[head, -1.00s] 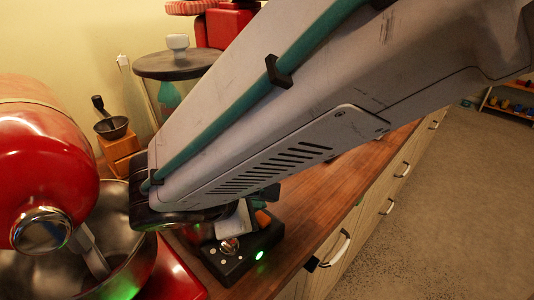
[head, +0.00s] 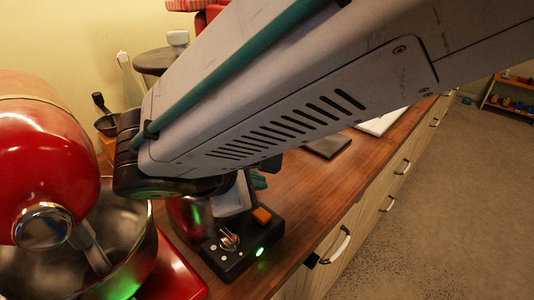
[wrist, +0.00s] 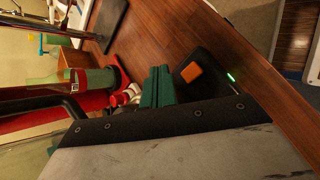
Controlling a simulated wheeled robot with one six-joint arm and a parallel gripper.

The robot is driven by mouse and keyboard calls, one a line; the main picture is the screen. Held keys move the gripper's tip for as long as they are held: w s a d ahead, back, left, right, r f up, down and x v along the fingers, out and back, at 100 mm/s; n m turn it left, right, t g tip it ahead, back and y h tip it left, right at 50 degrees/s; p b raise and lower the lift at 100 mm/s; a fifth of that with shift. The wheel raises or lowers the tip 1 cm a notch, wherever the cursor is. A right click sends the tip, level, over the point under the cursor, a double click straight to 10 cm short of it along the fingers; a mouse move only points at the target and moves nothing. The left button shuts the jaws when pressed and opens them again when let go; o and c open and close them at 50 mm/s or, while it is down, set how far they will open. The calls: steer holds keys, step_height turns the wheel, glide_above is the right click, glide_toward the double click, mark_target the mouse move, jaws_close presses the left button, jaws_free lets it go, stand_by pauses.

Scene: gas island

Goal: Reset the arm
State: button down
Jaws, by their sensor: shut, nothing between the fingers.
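My arm crosses the head view from the upper right to the middle left. My gripper shows in the wrist view (wrist: 158,87) as two green fingers side by side, shut with nothing between them. In the head view, only a small green part of it (head: 258,181) shows below my arm, and the rest is hidden. The fingers appear beside a black control box (head: 245,245) with an orange button (head: 262,215) and a green light. The box also shows in the wrist view (wrist: 207,65); I cannot tell whether they touch.
A red stand mixer (head: 45,150) with a metal bowl (head: 130,240) stands close on the left. The wooden counter (head: 310,190) holds a dark flat slab (head: 327,146) and a white flat item (head: 380,122). Open floor (head: 430,220) lies right of the drawers.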

steer(key=shift+s+d+f+m+g, duration=0.35)
steer(key=shift+s+f, duration=0.1)
steer(key=shift+s, duration=0.15)
steer(key=shift+s+d+f+m+g, duration=0.25)
steer(key=shift+s+d+f+g, duration=0.1)
steer(key=shift+s+f, duration=0.15)
steer(key=s+d+r+m+g+y, duration=0.1)
steer(key=s+d+m, duration=0.1)
steer(key=d+m, duration=0.4)
steer(key=s+d+r+m+g+y, duration=0.1)
steer(key=d+m, duration=0.5)
steer(key=d, duration=0.7)
steer(key=s+d+r+m+g+y, duration=0.2)
steer(key=s+d+m, duration=0.3)
steer(key=d, duration=0.4)
steer(key=shift+s+d+m+g+y, duration=0.2)
steer(key=shift+m+g+y, duration=0.1)
steer(key=shift+m+y, duration=0.45)
